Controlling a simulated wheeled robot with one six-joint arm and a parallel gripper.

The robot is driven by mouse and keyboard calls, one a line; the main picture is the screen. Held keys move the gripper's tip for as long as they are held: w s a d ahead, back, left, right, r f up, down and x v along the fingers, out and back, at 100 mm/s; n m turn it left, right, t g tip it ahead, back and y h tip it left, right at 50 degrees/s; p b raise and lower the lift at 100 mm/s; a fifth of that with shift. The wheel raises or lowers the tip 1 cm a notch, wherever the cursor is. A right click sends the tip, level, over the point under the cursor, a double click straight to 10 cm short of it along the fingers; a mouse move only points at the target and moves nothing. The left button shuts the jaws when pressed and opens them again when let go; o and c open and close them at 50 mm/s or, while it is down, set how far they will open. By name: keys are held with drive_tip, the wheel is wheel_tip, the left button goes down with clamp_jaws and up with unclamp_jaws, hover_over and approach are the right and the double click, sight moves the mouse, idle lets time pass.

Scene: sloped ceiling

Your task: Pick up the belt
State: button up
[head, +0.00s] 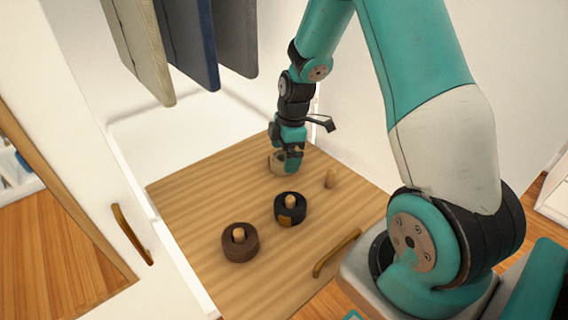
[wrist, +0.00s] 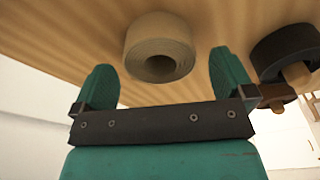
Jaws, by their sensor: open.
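A rolled beige belt (head: 275,164) lies at the far end of the wooden surface in the head view, partly hidden by my gripper (head: 289,160). In the wrist view the beige belt roll (wrist: 158,40) shows between and beyond the two teal fingers of my open gripper (wrist: 161,68). I cannot tell whether the fingers touch it. A rolled black belt (head: 291,214) with a tan buckle sits around a wooden peg nearer in; it also shows beside the right finger in the wrist view (wrist: 283,48). A rolled brown belt (head: 240,250) sits around another peg.
Clothes (head: 180,40) hang above at upper left. A white door (head: 75,130) with a handle stands at left.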

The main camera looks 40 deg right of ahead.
wheel_tip(320, 180, down, 2)
drive_tip(key=shift+a+f, duration=0.15)
drive_tip(key=shift+f, duration=0.05)
drive_tip(key=c, duration=1)
drive_tip(key=shift+r, duration=0.1)
